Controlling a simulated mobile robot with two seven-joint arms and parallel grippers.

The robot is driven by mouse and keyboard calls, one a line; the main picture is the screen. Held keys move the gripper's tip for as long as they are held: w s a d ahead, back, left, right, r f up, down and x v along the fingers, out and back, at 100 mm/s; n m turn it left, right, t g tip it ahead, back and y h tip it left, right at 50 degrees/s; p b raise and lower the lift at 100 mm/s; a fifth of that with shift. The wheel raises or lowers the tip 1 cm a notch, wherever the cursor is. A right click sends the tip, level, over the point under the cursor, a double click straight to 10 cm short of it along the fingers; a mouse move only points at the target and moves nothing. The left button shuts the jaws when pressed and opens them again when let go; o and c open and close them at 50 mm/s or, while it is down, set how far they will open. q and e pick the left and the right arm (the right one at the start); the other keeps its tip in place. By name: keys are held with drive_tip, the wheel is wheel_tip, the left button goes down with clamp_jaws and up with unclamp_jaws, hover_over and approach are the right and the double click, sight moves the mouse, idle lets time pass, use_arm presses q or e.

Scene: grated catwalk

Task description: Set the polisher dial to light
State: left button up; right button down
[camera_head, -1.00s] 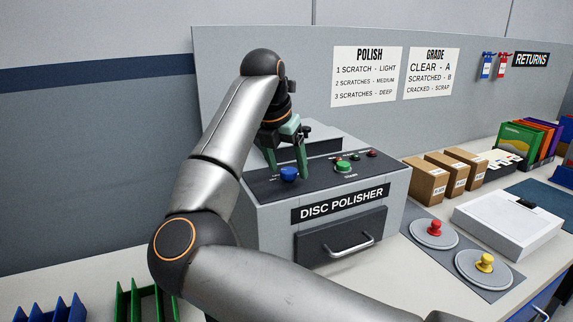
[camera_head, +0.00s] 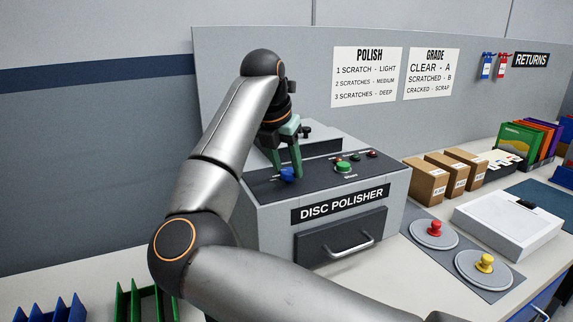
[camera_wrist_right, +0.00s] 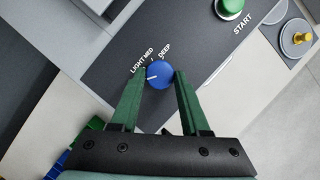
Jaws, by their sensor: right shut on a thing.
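The disc polisher (camera_head: 265,217) is a grey machine with a black sloped top panel. Its blue dial (camera_head: 287,174) sits at the panel's left end. In the right wrist view the dial (camera_wrist_right: 160,72) has a white pointer mark aimed left, at the LIGHT end of the labels; MED and DEEP lie further round. My right gripper (camera_head: 286,170) reaches down over the panel, with its green fingers shut on the dial, one on each side. The fingers also show in the right wrist view (camera_wrist_right: 159,80). My left gripper is not in view.
A green START button (camera_head: 344,167) and small red buttons sit right of the dial. The drawer handle (camera_head: 350,245) is on the polisher's front. Cardboard boxes (camera_head: 425,183), a white case (camera_head: 507,224) and red and yellow knobs on grey discs stand to the right.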

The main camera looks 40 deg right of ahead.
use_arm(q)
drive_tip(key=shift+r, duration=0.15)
use_arm(e)
drive_tip(key=shift+r+m+p, duration=0.15)
drive_tip(key=shift+m+p, duration=0.35)
drive_tip(key=shift+p, duration=0.1)
drive_tip(key=shift+w+m+g+p, duration=0.1)
drive_tip(key=shift+m+g+p, duration=0.4)
drive_tip(key=shift+m+p, duration=0.2)
drive_tip(key=m+p, duration=0.1)
drive_tip(key=m+g+p, duration=0.1)
drive_tip(key=m+p, duration=0.1)
drive_tip(key=shift+w+m, duration=0.2)
drive_tip(key=shift+m, duration=0.1)
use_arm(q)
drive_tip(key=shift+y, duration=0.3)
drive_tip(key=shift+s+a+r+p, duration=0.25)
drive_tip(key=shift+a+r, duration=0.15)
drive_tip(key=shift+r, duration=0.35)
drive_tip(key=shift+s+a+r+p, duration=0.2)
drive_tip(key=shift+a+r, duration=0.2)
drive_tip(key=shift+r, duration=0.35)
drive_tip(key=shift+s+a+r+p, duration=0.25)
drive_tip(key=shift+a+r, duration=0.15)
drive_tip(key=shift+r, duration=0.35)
use_arm(e)
drive_tip(key=shift+m+g, duration=0.6)
drive_tip(key=shift+m, duration=0.4)
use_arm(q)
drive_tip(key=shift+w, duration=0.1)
